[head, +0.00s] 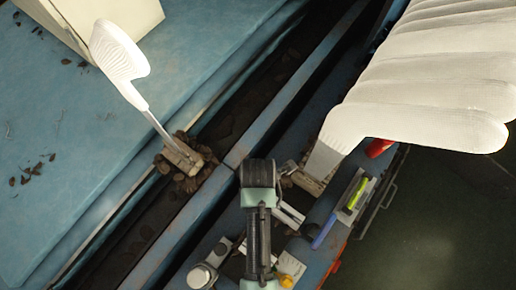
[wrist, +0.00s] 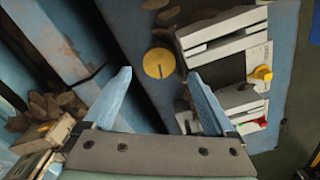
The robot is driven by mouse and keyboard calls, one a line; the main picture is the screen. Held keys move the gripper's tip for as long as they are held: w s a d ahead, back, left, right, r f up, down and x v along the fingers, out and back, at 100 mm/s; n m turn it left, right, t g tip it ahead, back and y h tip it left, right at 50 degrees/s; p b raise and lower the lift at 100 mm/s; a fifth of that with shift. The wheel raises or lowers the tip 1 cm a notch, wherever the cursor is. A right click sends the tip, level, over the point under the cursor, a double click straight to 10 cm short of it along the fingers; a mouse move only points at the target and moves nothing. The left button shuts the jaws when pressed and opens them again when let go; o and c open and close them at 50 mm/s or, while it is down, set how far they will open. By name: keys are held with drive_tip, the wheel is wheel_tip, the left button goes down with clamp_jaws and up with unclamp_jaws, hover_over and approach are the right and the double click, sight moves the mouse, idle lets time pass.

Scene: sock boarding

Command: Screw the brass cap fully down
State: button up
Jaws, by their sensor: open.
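The brass cap (wrist: 159,63) is a round yellow disc with a dark slot line, seen from above in the wrist view. It sits at the edge of the blue bench surface. My gripper (wrist: 160,76) is open, its two blue fingers apart to the left and right of the cap in the picture. Nothing shows between the fingertips except the cap beyond them; I cannot tell the height gap, and no contact shows. How far the cap is screwed down cannot be told. In the head view my arm covers this area, and I cannot make out the cap there.
Grey slotted blocks (wrist: 222,38) with a yellow knob (wrist: 262,73) lie right of the cap. Brown scraps (wrist: 160,17) lie behind it. In the head view, a white sock form (head: 118,52) leans from a clamp (head: 183,157), and large white forms (head: 430,90) overhang the right side.

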drive_tip(key=shift+f+b, duration=0.5)
drive_tip(key=shift+f, duration=1.75)
drive_tip(key=shift+c, duration=0.2)
drive_tip(key=c, duration=1.3)
